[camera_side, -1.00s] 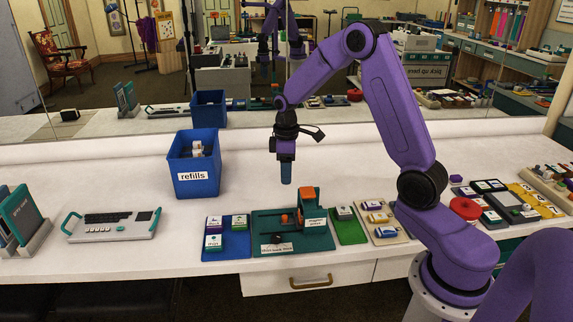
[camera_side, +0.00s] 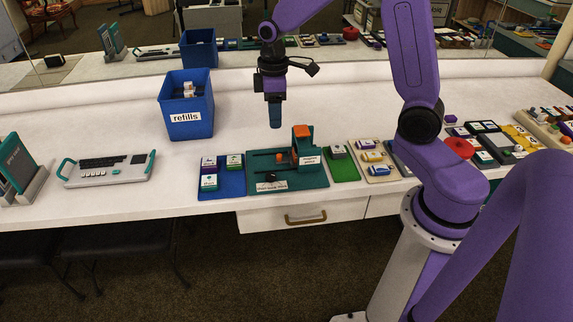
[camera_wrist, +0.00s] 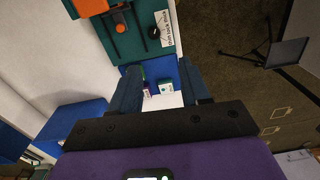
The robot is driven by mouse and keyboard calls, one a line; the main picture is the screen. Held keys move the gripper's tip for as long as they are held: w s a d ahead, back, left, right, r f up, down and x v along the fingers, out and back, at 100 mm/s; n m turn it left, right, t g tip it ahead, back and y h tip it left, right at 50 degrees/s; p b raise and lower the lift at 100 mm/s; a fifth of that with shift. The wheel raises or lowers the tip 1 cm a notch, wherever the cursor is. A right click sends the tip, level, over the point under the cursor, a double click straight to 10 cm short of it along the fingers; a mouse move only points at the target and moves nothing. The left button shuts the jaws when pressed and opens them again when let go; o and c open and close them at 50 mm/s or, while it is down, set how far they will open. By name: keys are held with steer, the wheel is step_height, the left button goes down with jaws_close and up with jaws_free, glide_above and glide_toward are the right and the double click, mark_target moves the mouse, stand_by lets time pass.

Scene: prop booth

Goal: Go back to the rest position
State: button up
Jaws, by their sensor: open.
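My gripper (camera_side: 275,122) hangs pointing down above the white table, just behind the teal board (camera_side: 262,188), and holds nothing that I can see. In the wrist view its two dark blue fingers (camera_wrist: 160,88) stand apart, with the blue mat and small labelled blocks showing beyond the gap. The teal board carries an upright orange part (camera_side: 302,131), a black knob (camera_side: 271,177) and a white label. The blue mat (camera_side: 234,191) to its left bears several small labelled blocks. No marker for the rest position shows.
A blue bin labelled refills (camera_side: 186,129) stands to the left of my gripper. A green mat (camera_side: 345,172) and a beige tray (camera_side: 382,178) lie to the right. A keyboard-like device (camera_side: 108,169) sits at far left. Table behind the board is clear.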

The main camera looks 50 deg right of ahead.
steer(key=s+a+r+n, duration=0.25)
steer(key=s+a, duration=0.45)
steer(key=s, duration=0.5)
steer(key=s+r+n, duration=0.1)
steer(key=s, duration=1.4)
steer(key=shift+n, duration=0.35)
